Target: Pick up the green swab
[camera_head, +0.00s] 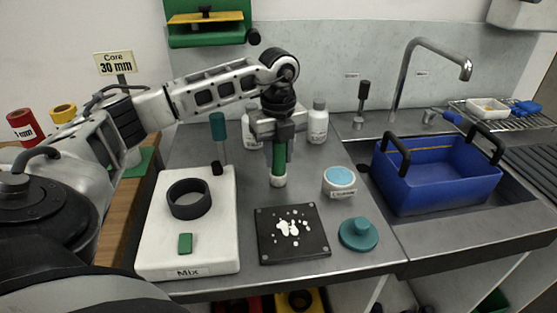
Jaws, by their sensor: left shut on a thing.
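The green swab (279,160) is upright, with a green shaft and a pale round tip at its lower end. My left gripper (279,138), whose arm comes in from the left, points down and is shut on the upper part of the green swab. The swab's tip is just behind the dark square plate (312,245) with white splashes; I cannot tell whether it touches the counter. My right gripper does not show.
A white board (220,215) marked "Mix" carries a black ring (188,199) and a green block (185,243). A blue-topped jar (339,181) and a teal knobbed disc (358,234) stand right. White bottles (318,123) stand behind. A blue basket (437,177) is at the sink.

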